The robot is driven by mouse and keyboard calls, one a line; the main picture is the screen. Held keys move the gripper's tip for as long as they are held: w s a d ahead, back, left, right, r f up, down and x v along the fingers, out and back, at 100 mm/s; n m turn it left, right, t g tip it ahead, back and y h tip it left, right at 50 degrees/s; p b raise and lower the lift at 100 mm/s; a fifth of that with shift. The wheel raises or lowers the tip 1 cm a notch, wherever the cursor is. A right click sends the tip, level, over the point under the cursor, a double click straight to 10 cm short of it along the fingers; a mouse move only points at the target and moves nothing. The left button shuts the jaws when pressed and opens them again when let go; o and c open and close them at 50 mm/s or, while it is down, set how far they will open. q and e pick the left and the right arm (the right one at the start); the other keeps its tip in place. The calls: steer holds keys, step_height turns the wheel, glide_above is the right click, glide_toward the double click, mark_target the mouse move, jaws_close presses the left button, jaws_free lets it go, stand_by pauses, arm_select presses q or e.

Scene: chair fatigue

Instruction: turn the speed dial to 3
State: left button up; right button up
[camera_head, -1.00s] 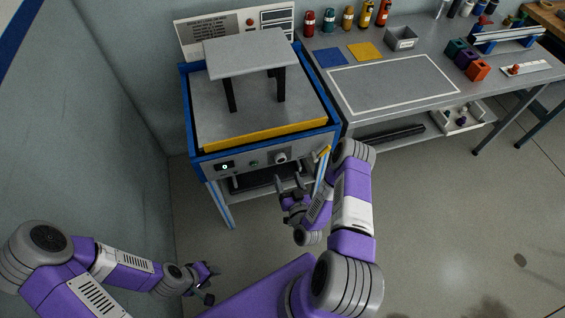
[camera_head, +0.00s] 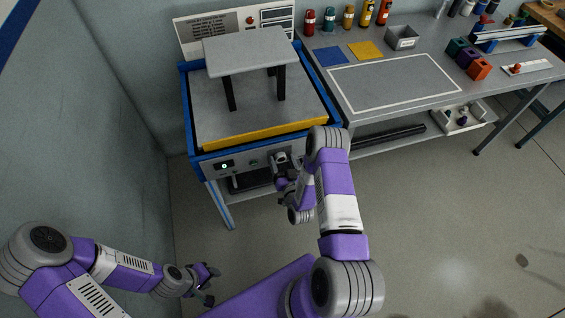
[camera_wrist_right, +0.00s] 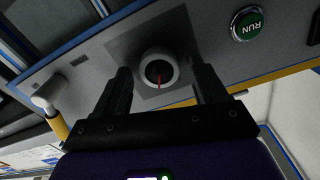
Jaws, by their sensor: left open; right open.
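The speed dial (camera_wrist_right: 158,72) is a round pale knob with a dark centre and a red pointer line, set on a dark square plate of the front panel. In the right wrist view the pointer runs toward the picture's bottom; no scale numbers are legible. My right gripper (camera_wrist_right: 162,80) is open, with its two fingers on either side of the dial, and I cannot tell if they touch it. In the head view the right gripper (camera_head: 284,170) is at the panel and largely covers the dial. My left gripper (camera_head: 210,284) is open and empty, low at the left, away from the machine.
A green RUN button (camera_wrist_right: 248,25) sits beside the dial. A grey plate on black legs (camera_head: 246,52) stands on the machine. A workbench (camera_head: 392,84) with bottles and blocks is at the right.

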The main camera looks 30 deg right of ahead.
steer(key=shift+c, duration=0.4)
steer(key=c, duration=1)
steer(key=shift+m, duration=0.3)
steer(key=m+b, duration=0.2)
steer(key=m, duration=0.2)
steer(key=shift+d+f, duration=0.15)
steer(key=shift+m+b, duration=0.9)
steer(key=shift+m, duration=1.8)
steer(key=o, duration=1.1)
